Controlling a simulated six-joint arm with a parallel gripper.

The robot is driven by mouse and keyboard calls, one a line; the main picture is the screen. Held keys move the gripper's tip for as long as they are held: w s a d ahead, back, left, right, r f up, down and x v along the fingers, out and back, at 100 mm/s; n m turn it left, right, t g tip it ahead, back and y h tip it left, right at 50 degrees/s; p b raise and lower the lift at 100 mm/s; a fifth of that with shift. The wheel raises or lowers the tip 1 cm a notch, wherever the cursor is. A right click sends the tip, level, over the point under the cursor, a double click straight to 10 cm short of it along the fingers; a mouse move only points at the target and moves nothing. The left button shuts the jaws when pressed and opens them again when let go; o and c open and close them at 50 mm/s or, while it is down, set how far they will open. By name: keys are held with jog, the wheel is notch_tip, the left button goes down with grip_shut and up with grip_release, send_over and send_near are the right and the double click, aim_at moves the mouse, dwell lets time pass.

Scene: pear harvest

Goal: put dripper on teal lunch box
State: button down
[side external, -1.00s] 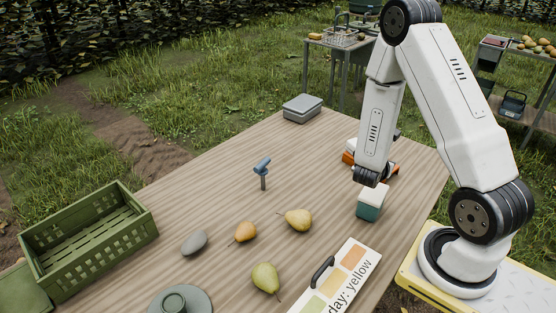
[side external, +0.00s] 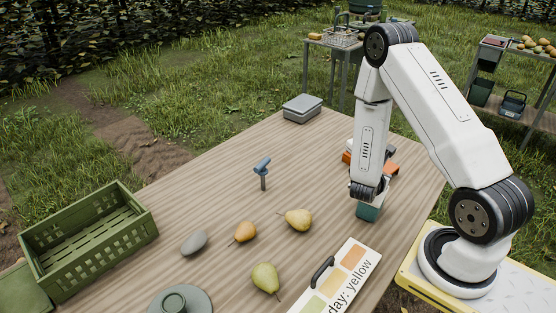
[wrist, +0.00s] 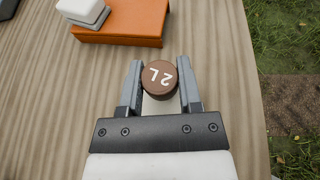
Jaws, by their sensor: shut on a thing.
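The teal lunch box (side external: 369,212) stands on the table near its right edge in the side view. Its pale lid is mostly hidden by my wrist. My gripper (wrist: 159,66) is shut on the dripper (wrist: 160,79), a round brown piece marked "2L", held between the two fingertips. In the side view my wrist is right over or in front of the lunch box, and the fingers and dripper cannot be made out. A pale patch shows below the dripper between the fingers in the wrist view. I cannot tell whether the dripper touches the lid.
An orange box (wrist: 128,25) with a white and grey block (wrist: 84,12) on it lies just beyond the gripper.

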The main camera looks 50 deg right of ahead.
jog(key=shift+f, duration=0.25)
jog(key=shift+c, duration=1.4)
grip_release()
jog(key=shift+r, duration=0.15)
jog(key=v, duration=1.2)
